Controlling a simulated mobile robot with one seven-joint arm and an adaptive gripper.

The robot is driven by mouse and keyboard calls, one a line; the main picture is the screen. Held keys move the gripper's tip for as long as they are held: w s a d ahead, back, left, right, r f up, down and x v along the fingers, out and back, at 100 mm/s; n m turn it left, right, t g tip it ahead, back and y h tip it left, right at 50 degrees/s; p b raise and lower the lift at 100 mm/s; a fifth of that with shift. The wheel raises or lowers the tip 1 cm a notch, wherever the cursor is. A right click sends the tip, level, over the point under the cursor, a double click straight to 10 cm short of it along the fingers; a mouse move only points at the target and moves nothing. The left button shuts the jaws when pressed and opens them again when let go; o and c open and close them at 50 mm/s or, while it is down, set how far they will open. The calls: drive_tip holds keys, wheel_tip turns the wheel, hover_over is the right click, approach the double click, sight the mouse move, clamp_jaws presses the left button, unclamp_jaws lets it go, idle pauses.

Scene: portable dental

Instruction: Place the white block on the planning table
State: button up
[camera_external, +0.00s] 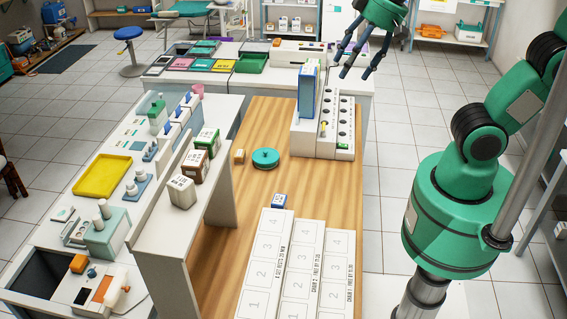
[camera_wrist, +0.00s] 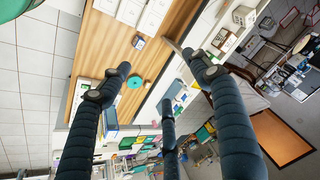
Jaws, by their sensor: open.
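The white block (camera_external: 181,192) with dark print stands on a raised white shelf left of the wooden table, at the near end of a row with a brown-and-white block (camera_external: 194,166) and a green-and-white block (camera_external: 208,143). The wood-topped table (camera_external: 250,205), seemingly the planning table, also shows in the wrist view (camera_wrist: 92,62). My gripper (camera_external: 353,62) is high above the far right end of the table, well away from the block. In the wrist view its dark fingers (camera_wrist: 158,72) are spread and empty.
A teal round object (camera_external: 265,158), a small tan block (camera_external: 239,156) and a small blue-and-white box (camera_external: 279,201) are on the wood. Long numbered white strips (camera_external: 262,270) cover the near end. A holed white rack (camera_external: 345,115) and a tall blue box (camera_external: 307,90) stand at the far end.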

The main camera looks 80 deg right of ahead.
drive_tip(key=s+d+f+n, duration=0.1)
drive_tip(key=s+f+n, duration=0.2)
drive_tip(key=s, duration=0.4)
drive_tip(key=shift+s+d+f+n+t, duration=0.15)
drive_tip(key=shift+d+f+n+t, duration=0.15)
drive_tip(key=shift+d+t, duration=0.1)
wheel_tip(320, 180, down, 14)
drive_tip(key=b, duration=1.3)
drive_tip(key=shift+b, duration=0.4)
